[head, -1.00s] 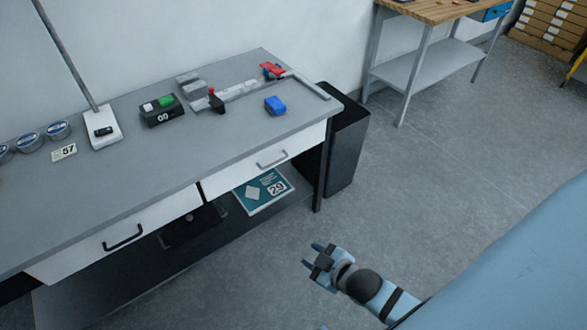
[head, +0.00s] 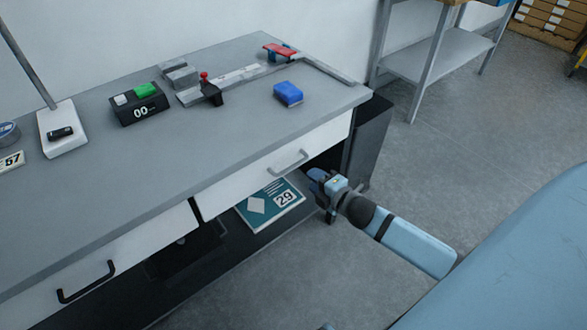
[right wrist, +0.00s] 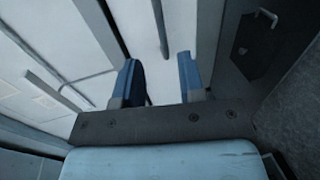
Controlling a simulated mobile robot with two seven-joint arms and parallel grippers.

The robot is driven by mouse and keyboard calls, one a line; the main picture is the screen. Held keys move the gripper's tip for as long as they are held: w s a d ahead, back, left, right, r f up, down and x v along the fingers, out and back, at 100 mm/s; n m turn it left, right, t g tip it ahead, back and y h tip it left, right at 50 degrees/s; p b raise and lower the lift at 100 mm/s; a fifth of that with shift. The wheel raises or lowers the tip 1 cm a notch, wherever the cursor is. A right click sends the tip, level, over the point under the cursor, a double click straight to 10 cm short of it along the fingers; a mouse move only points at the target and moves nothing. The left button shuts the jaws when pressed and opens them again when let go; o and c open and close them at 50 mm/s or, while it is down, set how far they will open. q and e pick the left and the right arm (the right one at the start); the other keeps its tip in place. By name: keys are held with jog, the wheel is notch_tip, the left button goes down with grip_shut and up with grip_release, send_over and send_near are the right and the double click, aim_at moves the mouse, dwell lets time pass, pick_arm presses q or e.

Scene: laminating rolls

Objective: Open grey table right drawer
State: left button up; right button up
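The grey table (head: 215,110) stands at the left in the head view. Its white right drawer (head: 235,187) is shut, flush under the tabletop, with a pale grey bar handle (head: 288,162). My right gripper (head: 315,182) is in front of the table's right end, right of the handle, lower in the picture and apart from it. In the right wrist view its two blue fingers (right wrist: 160,82) are spread with nothing seen held between them. A pale bar that may be the handle shows left of them. My left gripper is not in view.
A left drawer with a black handle (head: 86,282) is beside it. A teal booklet marked 29 (head: 270,203) lies on the lower shelf. A black cabinet (head: 370,138) stands by the table's right end.

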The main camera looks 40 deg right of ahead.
aim_at(294, 167)
jog(key=b+x, duration=0.1)
jog(key=x, duration=0.9)
jog(key=shift+c, duration=0.3)
grip_shut()
